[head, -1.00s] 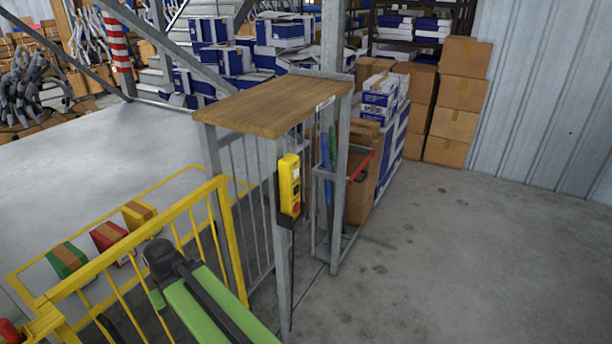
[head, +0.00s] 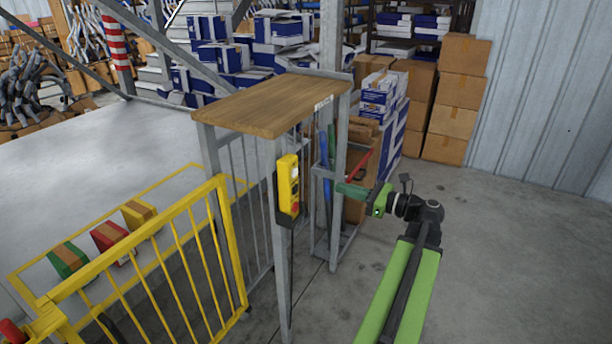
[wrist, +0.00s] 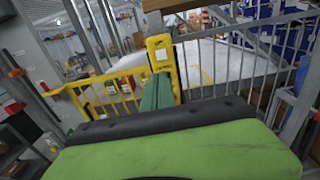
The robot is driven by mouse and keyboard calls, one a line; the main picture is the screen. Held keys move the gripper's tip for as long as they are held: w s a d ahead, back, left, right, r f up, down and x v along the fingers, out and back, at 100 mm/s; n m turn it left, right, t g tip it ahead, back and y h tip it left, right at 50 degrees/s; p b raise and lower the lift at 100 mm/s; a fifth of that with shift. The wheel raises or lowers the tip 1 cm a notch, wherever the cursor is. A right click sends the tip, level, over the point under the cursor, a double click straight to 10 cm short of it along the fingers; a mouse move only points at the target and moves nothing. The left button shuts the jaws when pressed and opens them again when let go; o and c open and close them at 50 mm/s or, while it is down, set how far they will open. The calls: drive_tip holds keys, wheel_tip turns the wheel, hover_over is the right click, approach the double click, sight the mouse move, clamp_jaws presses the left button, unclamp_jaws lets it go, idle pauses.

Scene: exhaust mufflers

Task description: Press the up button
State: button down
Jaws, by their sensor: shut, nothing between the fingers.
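A yellow control box (head: 288,184) hangs on the front grey post of the wooden-topped stand, with a red button (head: 295,208) low on it. Small dark marks show on its face, but I cannot tell which one is the up button. My gripper (head: 341,187) is shut and empty, to the right of the box, with its green fingers pointing left towards it and a visible gap between in the head view. In the wrist view, the box (wrist: 161,58) stands just beyond the fingertips (wrist: 157,80), which hide part of its lower face.
The wooden top (head: 270,103) sits above the box. A yellow gate (head: 150,262) stands to the left. Behind the gripper is a rack with blue and green handles (head: 327,180). Stacked cartons (head: 455,100) stand at the back right. The floor on the right is clear.

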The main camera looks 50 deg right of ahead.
sight(296, 173)
drive_tip(key=shift+s+d+r, duration=0.1)
drive_tip(key=shift+s+d, duration=0.05)
drive_tip(key=shift+s, duration=0.05)
drive_tip(key=x, duration=1.4)
drive_tip(key=shift+r, duration=0.15)
